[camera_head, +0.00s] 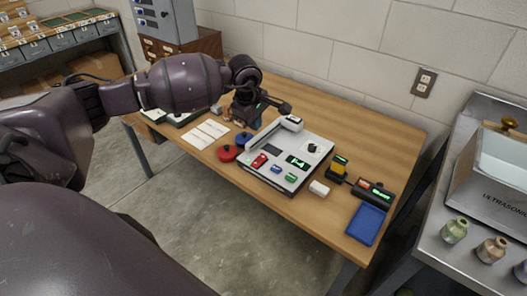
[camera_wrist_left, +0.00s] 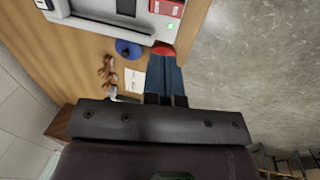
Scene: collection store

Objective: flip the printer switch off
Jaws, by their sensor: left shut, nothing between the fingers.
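A light grey benchtop machine (camera_head: 287,155), which I take to be the printer, sits on the wooden table. Its front panel carries a red rocker switch (camera_head: 259,161), a green-lit display (camera_head: 298,161), and blue and green buttons. In the left wrist view the red switch (camera_wrist_left: 166,8) shows at the top edge with a small green light beside it. Its exact tilt is too small to tell. My right gripper is not in view.
Red (camera_head: 227,153) and blue (camera_head: 243,138) discs lie left of the machine, near white cards (camera_head: 206,134). Right of it are a white block (camera_head: 319,188), a yellow-black device (camera_head: 339,167), a black box with lit displays (camera_head: 373,192) and a blue tray (camera_head: 366,224).

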